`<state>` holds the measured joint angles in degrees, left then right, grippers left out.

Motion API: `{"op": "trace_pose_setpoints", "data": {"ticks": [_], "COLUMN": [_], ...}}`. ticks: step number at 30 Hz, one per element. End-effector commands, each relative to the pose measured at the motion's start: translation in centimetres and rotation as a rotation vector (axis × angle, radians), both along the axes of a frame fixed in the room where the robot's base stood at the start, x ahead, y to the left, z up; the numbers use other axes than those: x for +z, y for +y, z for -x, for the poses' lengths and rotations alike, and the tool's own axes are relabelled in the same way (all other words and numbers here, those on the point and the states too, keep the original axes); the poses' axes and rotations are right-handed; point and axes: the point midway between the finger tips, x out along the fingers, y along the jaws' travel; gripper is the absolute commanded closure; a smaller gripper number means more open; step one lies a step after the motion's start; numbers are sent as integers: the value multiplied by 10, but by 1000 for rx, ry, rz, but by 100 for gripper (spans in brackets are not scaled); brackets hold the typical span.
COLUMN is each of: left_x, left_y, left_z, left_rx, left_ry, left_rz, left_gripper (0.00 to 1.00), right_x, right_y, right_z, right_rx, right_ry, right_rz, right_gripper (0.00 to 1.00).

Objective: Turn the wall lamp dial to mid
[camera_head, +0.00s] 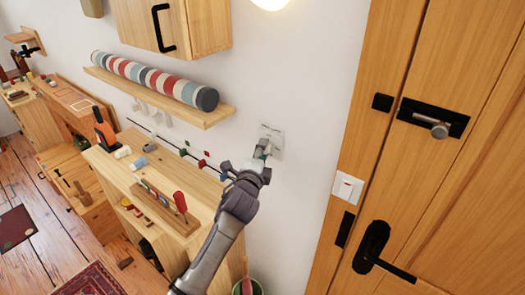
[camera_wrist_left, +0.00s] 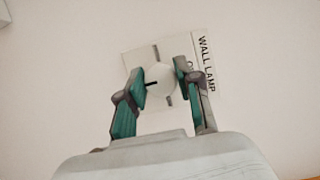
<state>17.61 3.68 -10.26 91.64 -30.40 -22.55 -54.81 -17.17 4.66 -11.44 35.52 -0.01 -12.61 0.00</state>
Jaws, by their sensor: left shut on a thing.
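The wall lamp dial (camera_wrist_left: 160,79) is a round white knob with a dark pointer line, on a pale plate (camera_wrist_left: 134,62) fixed to the wall. A label reading "WALL LAMP" (camera_wrist_left: 205,62) lies beside it in the left wrist view. My left gripper (camera_wrist_left: 160,84) has its teal fingers on both sides of the knob and is shut on it. In the head view my left gripper (camera_head: 262,151) reaches up to the plate (camera_head: 274,138) and mostly hides the dial. The pointer's exact setting is hard to read. My right gripper is in neither view.
A white switch (camera_head: 347,187) and a wooden door (camera_head: 440,150) with black handle and bolt are to the right. A shelf (camera_head: 210,117) with a striped roll is upper left. A wooden bench (camera_head: 125,170) with tools stands below left. The wall around the dial is clear.

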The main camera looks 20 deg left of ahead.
Motion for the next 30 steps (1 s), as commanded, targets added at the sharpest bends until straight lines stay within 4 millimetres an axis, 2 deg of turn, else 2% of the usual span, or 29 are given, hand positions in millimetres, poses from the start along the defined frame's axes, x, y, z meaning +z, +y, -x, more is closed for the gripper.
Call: {"op": "trace_pose_setpoints", "data": {"ticks": [2, 3, 6, 7, 15, 19, 23, 30], "left_x": [-2, -2, -1, -1, -1, -1, -2, -2], "left_y": [0, 0, 0, 0, 0, 0, -1, -4], "left_z": [0, 0, 0, 0, 0, 8, 30, 82], "left_rx": [1, 1, 0, 0, 0, 0, 0, -1], "left_ry": [3, 3, 2, 2, 1, 1, 2, 3], "left_rz": [0, -1, -1, -1, -1, -2, -1, -1], "left_gripper": [100, 61, 44, 42, 42, 42, 42, 42], "right_x": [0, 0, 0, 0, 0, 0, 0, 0], "right_y": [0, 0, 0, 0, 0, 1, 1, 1], "right_z": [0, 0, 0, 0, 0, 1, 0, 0], "right_rx": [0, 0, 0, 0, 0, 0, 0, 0], "right_ry": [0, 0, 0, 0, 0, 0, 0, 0], "right_rz": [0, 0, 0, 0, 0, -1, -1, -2], "right_gripper": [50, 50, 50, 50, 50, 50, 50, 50]}}
